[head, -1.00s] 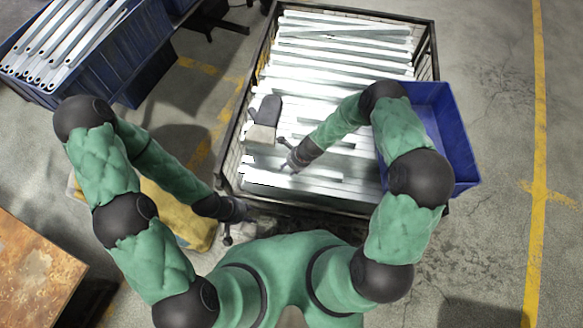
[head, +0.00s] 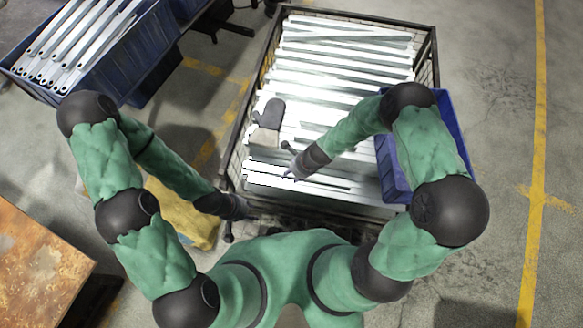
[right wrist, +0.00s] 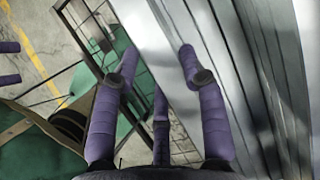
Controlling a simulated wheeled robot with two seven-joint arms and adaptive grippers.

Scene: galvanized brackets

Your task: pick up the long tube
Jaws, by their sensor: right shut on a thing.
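Long galvanized tubes lie side by side in a wire-sided crate (head: 432,62). My right gripper (head: 288,174) is at the front part of the stack. In the right wrist view, my right gripper (right wrist: 158,56) has one finger on each side of a pale long metal tube (right wrist: 165,38) and is shut on it. In the head view a long tube (head: 262,172) runs under this gripper. I cannot tell whether it is clear of the tubes below. My left gripper (head: 238,208) is by the crate's near left corner, apart from the tubes; its fingers are too small to read.
A grey and beige item (head: 268,112) lies on the tubes. A blue bin (head: 455,135) is at the crate's right side, partly behind my right arm. A blue container (head: 135,75) of slotted metal strips stands upper left. A yellow sack (head: 170,212) and a rusty table (head: 35,265) are lower left.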

